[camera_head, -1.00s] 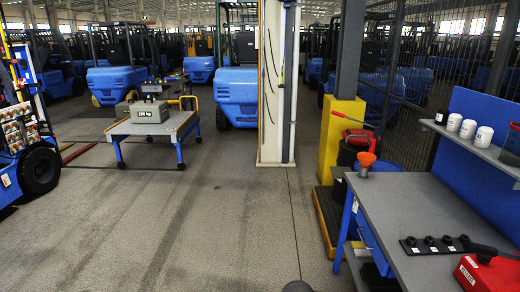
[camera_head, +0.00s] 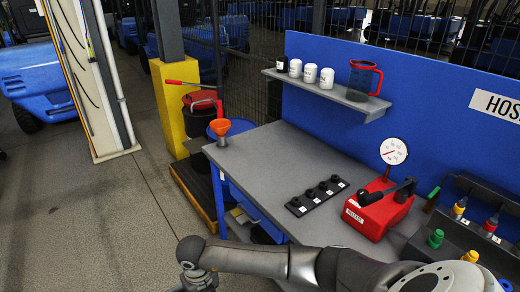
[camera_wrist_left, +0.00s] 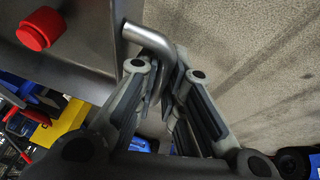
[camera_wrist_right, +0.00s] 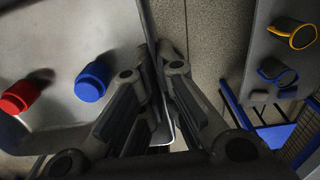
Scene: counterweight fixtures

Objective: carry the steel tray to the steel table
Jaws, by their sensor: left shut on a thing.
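The steel tray shows in the left wrist view (camera_wrist_left: 85,35) and the right wrist view (camera_wrist_right: 60,65), with a red knob-like piece (camera_wrist_right: 20,97) and a blue one (camera_wrist_right: 92,81) on it. My left gripper (camera_wrist_left: 170,75) is shut on the tray's bent metal handle (camera_wrist_left: 148,38). My right gripper (camera_wrist_right: 158,75) has its fingers close together at the tray's opposite edge and appears shut on it; its fingers partly hide the grip. The head view shows one of my arms low in front but not the tray. A grey-topped bench (camera_head: 262,165) stands ahead; I cannot tell whether it is the steel table.
Open floor (camera_head: 90,215) lies left.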

